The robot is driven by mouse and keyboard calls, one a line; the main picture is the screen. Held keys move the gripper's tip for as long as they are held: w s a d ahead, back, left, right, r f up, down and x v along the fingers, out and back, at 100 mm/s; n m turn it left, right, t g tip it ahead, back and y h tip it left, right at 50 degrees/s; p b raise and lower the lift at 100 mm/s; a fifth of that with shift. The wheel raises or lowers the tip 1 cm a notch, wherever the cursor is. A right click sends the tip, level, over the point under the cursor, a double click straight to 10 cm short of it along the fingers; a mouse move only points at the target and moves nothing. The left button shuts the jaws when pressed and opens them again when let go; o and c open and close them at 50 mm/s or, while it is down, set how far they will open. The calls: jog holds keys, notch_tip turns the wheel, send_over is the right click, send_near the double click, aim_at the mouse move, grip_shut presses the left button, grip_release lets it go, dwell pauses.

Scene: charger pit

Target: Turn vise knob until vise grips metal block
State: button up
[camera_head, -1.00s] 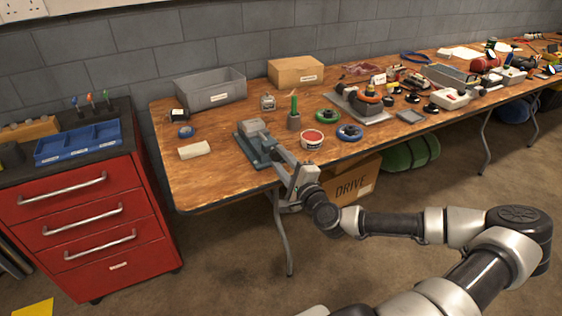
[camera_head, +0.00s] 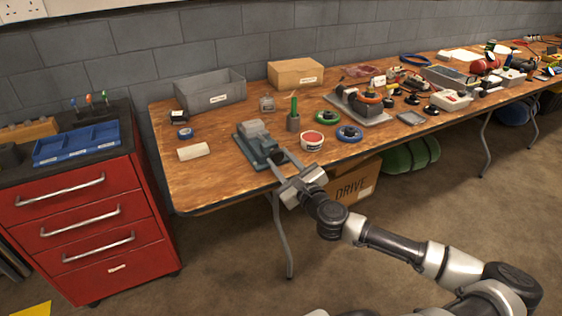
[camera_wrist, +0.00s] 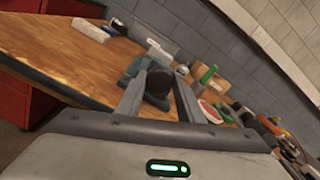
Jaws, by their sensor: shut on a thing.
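The vise (camera_head: 258,148) is blue-grey and sits near the front edge of the wooden workbench. A light grey metal block (camera_head: 252,128) shows at its top; I cannot tell whether the jaws touch it. In the wrist view the dark round vise knob (camera_wrist: 158,82) lies between my two fingers, with the vise body (camera_wrist: 140,66) behind it. My gripper (camera_head: 278,163) reaches in from the bench's front side and is shut on the knob. In the head view the fingers largely hide the knob.
On the workbench (camera_head: 215,180), a white block (camera_head: 193,151) lies left of the vise. A red-topped tub (camera_head: 312,141) and a green-handled tool in a holder (camera_head: 293,120) stand close on the right. A grey bin (camera_head: 210,92) is behind. A red drawer cabinet (camera_head: 80,215) stands at left.

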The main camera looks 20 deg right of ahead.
jog(key=shift+m, duration=0.6)
jog(key=o, duration=1.1)
jog(key=shift+c, duration=0.2)
jog(key=shift+s, duration=0.1)
jog(key=s+p, duration=0.3)
jog(key=s, duration=1.4)
jog(key=shift+d, duration=0.3)
jog(key=shift+s, duration=0.1)
